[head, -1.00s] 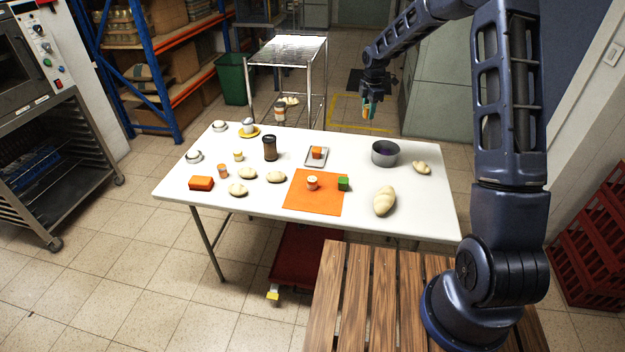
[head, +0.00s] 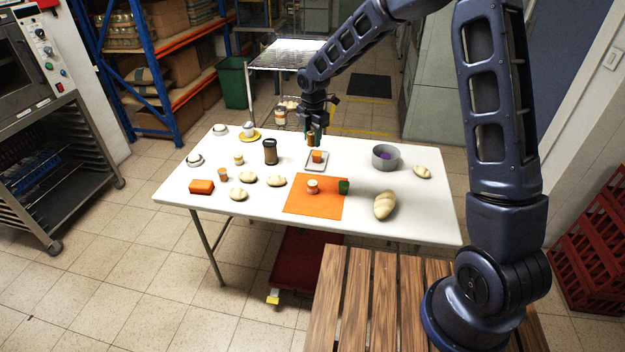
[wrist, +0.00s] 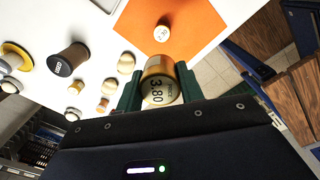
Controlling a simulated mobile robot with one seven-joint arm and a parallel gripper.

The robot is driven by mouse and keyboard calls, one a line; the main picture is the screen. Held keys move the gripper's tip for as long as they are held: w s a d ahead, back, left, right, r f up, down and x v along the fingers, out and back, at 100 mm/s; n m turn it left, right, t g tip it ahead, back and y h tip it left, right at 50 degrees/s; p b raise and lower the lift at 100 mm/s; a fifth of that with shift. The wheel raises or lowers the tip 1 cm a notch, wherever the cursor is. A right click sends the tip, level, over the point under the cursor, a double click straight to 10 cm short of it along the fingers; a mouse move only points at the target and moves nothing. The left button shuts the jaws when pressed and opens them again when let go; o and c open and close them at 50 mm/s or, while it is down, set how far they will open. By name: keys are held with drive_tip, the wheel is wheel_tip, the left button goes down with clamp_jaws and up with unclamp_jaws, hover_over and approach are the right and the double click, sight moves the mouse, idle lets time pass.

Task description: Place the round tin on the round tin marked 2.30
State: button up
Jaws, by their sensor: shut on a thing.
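In the wrist view the tin sits between the green fingers (wrist: 158,78). In the head view the gripper hangs above the far part of the table, behind the small tray. A small round tin with a pale top (head: 312,186) stands upright on the orange mat (head: 300,206). It also shows in the wrist view (wrist: 162,33), where its top carries a mark too small to read surely. The held tin is apart from it.
The tray (head: 310,167) holds an orange block. A dark jar (head: 270,151), a grey pot (head: 386,157), a bread loaf (head: 385,205) and several buns and small tins stand around on the white table.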

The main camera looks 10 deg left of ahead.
sight(312, 182)
wheel_tip(312, 182, down, 18)
drive_tip(key=shift+r, duration=0.2)
idle(0.4)
drive_tip(key=shift+f, duration=0.1)
drive_tip(key=o, duration=1)
